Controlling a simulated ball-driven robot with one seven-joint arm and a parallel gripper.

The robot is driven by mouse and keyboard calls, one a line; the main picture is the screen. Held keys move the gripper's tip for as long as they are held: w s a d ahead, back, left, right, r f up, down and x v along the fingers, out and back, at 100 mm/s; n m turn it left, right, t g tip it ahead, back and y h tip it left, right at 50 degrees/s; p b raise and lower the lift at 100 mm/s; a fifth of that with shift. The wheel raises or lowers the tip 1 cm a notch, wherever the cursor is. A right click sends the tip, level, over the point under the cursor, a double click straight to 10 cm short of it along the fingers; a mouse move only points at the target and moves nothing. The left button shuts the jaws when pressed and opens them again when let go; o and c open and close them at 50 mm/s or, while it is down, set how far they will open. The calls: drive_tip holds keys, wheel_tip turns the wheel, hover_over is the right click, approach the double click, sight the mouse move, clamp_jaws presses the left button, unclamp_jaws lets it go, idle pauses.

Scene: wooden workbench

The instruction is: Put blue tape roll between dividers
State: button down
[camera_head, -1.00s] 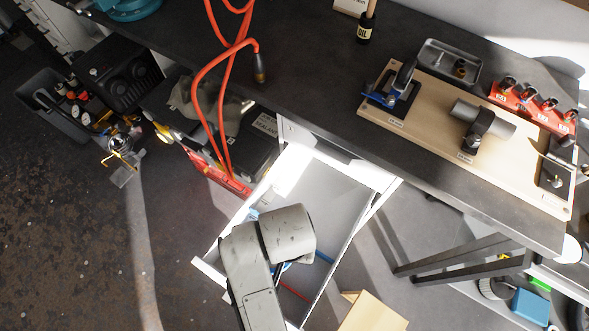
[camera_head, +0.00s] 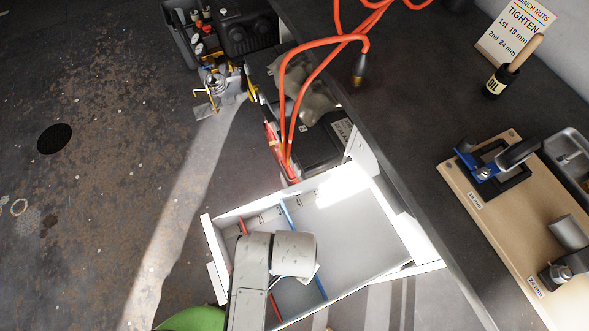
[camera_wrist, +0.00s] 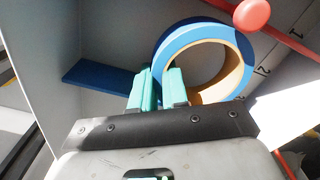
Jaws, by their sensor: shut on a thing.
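The blue tape roll (camera_wrist: 167,45), a ring with a tan inner core, shows in the wrist view. My gripper (camera_wrist: 158,85) has its teal fingers shut on the roll's near left wall, one finger on each side. A blue divider (camera_wrist: 95,76) lies left of the roll and a red divider (camera_wrist: 292,42) right of it. In the head view, the blue divider (camera_head: 289,214) and red divider (camera_head: 243,227) cross the open white drawer (camera_head: 385,222). My arm hides the gripper and roll there. I cannot tell whether the roll touches the drawer floor.
The drawer's right compartment looks empty. Orange cables (camera_head: 285,110) and a red item (camera_head: 275,148) hang close behind the drawer. The dark bench (camera_head: 400,130) runs along its right, with a wooden fixture board (camera_head: 500,215). A green object (camera_head: 195,319) is at the bottom.

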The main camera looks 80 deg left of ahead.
drive_tip(key=shift+f, duration=1.2)
drive_tip(key=shift+f, duration=0.2)
drive_tip(key=c, duration=1.1)
unclamp_jaws()
drive_tip(key=shift+c, duration=0.2)
wheel_tip(320, 180, up, 12)
drive_tip(key=shift+r+p, duration=0.2)
drive_tip(key=shift+p, duration=0.2)
